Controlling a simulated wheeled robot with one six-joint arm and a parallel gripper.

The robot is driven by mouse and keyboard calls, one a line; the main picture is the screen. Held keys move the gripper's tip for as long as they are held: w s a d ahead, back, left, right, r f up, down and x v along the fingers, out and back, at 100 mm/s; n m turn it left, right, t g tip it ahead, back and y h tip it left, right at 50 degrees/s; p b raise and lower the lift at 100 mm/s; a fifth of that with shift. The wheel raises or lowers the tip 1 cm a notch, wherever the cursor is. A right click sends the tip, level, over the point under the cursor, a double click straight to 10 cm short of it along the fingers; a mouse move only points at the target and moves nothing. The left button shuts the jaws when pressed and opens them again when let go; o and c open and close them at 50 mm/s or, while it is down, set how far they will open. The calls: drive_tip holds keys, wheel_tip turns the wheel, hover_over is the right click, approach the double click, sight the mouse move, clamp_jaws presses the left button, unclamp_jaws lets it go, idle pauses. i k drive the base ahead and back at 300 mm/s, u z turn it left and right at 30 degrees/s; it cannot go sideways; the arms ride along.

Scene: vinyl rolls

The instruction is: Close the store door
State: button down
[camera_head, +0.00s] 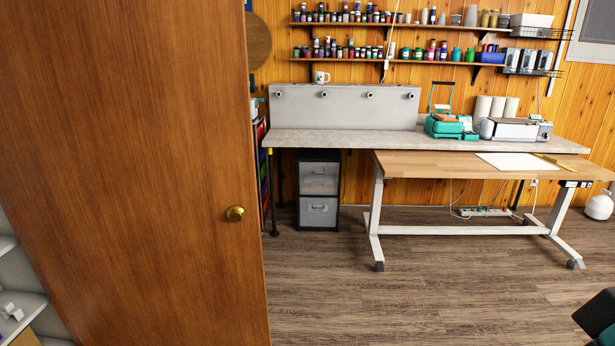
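A large brown wooden door (130,150) fills the left of the head view. It has a round brass knob (235,213) near its right edge. Its frame and hinges are not visible, so I cannot tell exactly how far it stands open. My gripper is not in view.
A wooden-topped desk (450,165) on white legs stands right of the door, before a grey counter (340,139). A drawer unit (319,190) sits under the counter. Shelves (18,305) stand at the lower left. Open wooden floor (420,300) lies in front.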

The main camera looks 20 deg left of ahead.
sight(128, 172)
drive_tip(key=z, duration=0.2)
drive_tip(key=i, duration=1.7)
drive_tip(key=u, duration=0.6)
drive_tip(key=i, duration=1)
drive_tip(key=u, duration=1.4)
drive_tip(key=i, duration=0.55)
drive_tip(key=u, duration=0.55)
